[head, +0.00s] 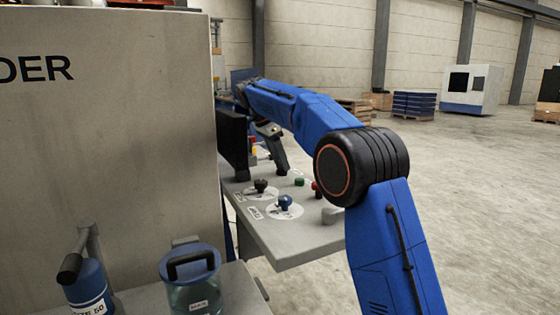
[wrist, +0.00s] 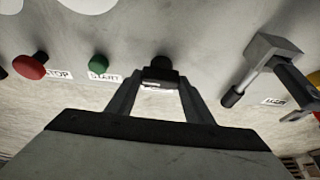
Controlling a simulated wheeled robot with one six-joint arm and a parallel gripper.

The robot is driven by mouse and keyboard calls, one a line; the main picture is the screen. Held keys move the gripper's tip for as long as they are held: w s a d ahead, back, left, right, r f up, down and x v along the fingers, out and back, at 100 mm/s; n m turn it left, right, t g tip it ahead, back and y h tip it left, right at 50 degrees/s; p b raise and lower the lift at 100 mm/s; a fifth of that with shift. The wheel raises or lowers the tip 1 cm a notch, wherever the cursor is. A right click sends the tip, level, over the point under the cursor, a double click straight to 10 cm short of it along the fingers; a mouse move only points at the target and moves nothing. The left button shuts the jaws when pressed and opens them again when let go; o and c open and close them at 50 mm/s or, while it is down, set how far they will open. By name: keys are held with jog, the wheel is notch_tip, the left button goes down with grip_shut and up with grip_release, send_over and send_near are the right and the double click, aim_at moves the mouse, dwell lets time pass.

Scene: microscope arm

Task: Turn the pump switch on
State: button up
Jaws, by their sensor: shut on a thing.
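In the wrist view a small black switch (wrist: 160,71) stands on the grey control panel, with a white label below it that I cannot read. My gripper (wrist: 160,80) is shut on this switch, with one finger at each side of it. From this view I cannot tell which way the switch is set. In the head view my blue arm reaches over the console (head: 290,242); the fingertips and the held switch cannot be made out there.
A green START button (wrist: 98,64) and a red STOP button (wrist: 30,66) are left of my gripper. A black knob (head: 261,185) and a blue knob (head: 285,201) stand on the console. A tall cabinet (head: 110,130) is left.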

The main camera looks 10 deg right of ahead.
dwell(0.3)
jog(key=o, duration=1)
jog(key=shift+o, duration=0.2)
notch_tip(320, 180, up, 10)
